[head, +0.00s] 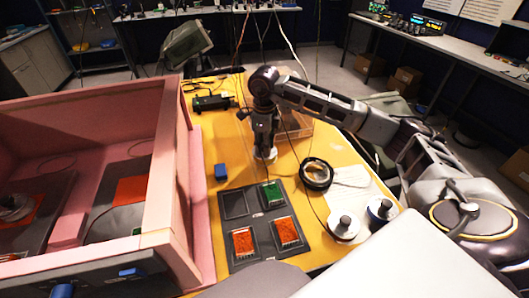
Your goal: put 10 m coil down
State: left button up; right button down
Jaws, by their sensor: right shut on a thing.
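My right gripper (265,143) points down over the middle of the yellow table, shut on a small pale round thing (265,154). The gripper covers most of this thing, and I cannot read a label on it or tell whether it touches the table. A black coil of cable (316,174) lies to the right of the gripper, partly on a white sheet. I cannot tell from its look which coil is the 10 m one. My left gripper is not in view.
A black tray (257,212) with green and orange squares lies in front of the gripper. A blue block (221,172) stands left of it. Two knobbed discs (343,228) (381,209) stand front right. A pink foam enclosure (174,150) walls off the left. A clear box (298,124) stands behind.

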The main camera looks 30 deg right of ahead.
jog(key=shift+f, duration=1.85)
jog(key=shift+f, duration=0.1)
jog(key=c, duration=1.2)
grip_release()
notch_tip(320, 180, up, 12)
jog(key=shift+r+b, duration=0.15)
jog(key=shift+b, duration=0.25)
